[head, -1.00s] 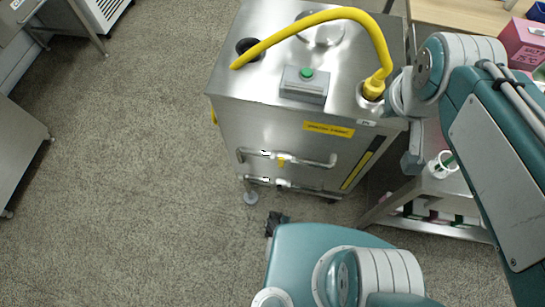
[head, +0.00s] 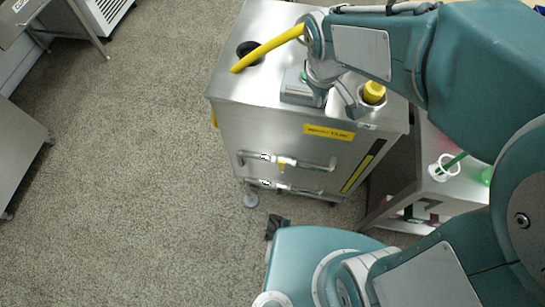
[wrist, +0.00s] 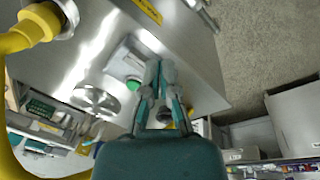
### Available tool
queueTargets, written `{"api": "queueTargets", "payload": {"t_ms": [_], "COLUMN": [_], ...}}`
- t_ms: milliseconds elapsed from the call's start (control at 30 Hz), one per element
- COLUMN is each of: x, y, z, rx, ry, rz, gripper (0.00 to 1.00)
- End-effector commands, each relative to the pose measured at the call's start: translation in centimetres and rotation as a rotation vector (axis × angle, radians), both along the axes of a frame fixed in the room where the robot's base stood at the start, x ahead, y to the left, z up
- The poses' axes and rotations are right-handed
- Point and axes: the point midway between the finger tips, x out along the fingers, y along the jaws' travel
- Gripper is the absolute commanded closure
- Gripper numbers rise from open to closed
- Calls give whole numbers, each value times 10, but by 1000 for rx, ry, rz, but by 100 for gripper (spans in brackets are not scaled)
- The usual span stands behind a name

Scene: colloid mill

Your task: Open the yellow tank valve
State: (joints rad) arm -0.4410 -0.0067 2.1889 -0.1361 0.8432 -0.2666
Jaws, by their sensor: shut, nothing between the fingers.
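The yellow tank valve seems to be the small yellow handle (head: 281,166) on the pipes at the front of the steel cabinet (head: 240,120); it is small and its exact position is hard to read. My gripper (head: 350,104) is above the cabinet top, beside the grey box with the green button (head: 297,92), up and to the right of the yellow handle and apart from it. In the wrist view my gripper (wrist: 158,64) is shut and empty, its fingers close by the button box. The yellow handle cannot be made out in the wrist view.
A yellow hose (head: 268,47) arches over the cabinet top, partly behind my arm; its yellow fitting (head: 374,92) stands at the right corner. A steel side table (head: 440,185) with a white cup stands at right. The floor left of the cabinet is clear.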

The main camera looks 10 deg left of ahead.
Motion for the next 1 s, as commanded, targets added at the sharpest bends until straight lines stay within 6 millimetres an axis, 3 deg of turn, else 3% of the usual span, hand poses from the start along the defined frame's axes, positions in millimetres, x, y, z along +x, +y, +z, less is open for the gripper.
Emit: {"api": "queueTargets", "payload": {"t_ms": [500, 1000], "x": [8, -11], "y": [73, 137], "z": [-75, -161], "rx": [-115, -229], "ry": [115, 220], "rz": [303, 596], "gripper": [100, 100]}}
